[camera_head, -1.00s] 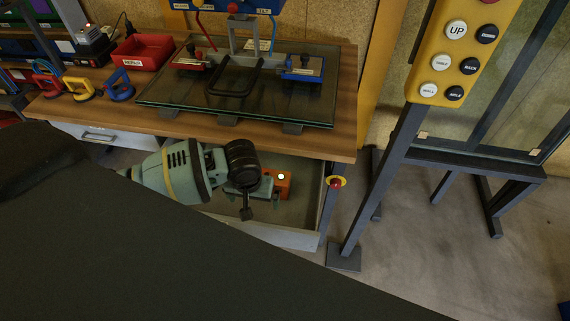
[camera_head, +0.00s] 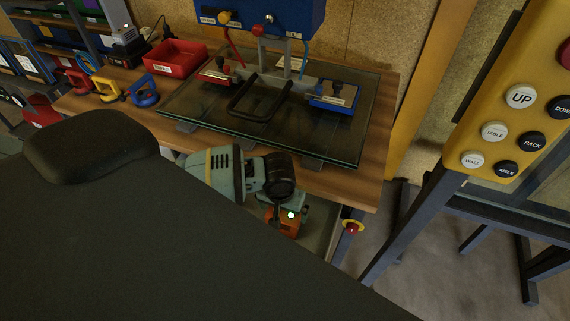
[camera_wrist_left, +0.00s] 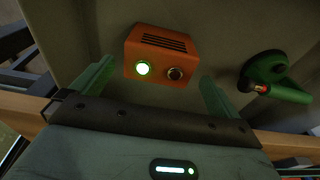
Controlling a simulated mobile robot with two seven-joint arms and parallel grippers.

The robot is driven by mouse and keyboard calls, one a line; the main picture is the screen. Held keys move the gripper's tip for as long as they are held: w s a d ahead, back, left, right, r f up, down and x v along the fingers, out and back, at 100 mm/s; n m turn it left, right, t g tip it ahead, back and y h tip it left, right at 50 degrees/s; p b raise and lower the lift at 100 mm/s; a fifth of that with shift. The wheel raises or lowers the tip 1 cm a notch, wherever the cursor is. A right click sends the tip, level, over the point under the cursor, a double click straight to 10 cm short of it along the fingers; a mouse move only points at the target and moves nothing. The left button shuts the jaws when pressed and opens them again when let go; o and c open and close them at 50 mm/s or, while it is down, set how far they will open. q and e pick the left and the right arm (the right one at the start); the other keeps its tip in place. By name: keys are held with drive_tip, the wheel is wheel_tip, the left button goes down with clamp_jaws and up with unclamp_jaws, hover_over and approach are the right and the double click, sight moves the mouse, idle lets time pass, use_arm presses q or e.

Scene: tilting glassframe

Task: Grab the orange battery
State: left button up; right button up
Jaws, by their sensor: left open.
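The orange battery (camera_head: 290,226) lies in the open drawer under the workbench, partly covered by my left gripper in the head view. In the left wrist view the battery (camera_wrist_left: 160,53) shows its slotted top, a lit green light and a dark round socket. My left gripper (camera_head: 273,208) is over the drawer, right at the battery. In the left wrist view its two green fingers (camera_wrist_left: 158,72) are spread wide, one on each side of the battery's near end, with gaps on both sides. It holds nothing. My right gripper is not in view.
A green tool (camera_wrist_left: 270,78) lies in the drawer to the right of the battery. The bench edge (camera_head: 345,190) overhangs the drawer. A glass pane (camera_head: 330,135) lies on the bench. A yellow button panel (camera_head: 510,115) stands at the right.

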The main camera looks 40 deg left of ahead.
sight(284, 213)
use_arm(q)
drive_tip(key=shift+f, duration=0.3)
drive_tip(key=f, duration=0.4)
drive_tip(key=shift+w+a+f+b, duration=0.1)
drive_tip(key=shift+w+f+b, duration=0.1)
drive_tip(key=shift+w+b, duration=0.2)
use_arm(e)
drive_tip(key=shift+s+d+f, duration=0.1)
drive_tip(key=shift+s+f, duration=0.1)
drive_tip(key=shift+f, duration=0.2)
use_arm(q)
drive_tip(key=shift+c, duration=0.6)
drive_tip(key=shift+w+r, duration=0.1)
drive_tip(key=c, duration=1.1)
wheel_tip(284, 213, up, 9)
drive_tip(key=shift+r+p, duration=0.1)
drive_tip(key=shift+p, duration=0.65)
drive_tip(key=shift+r, duration=0.45)
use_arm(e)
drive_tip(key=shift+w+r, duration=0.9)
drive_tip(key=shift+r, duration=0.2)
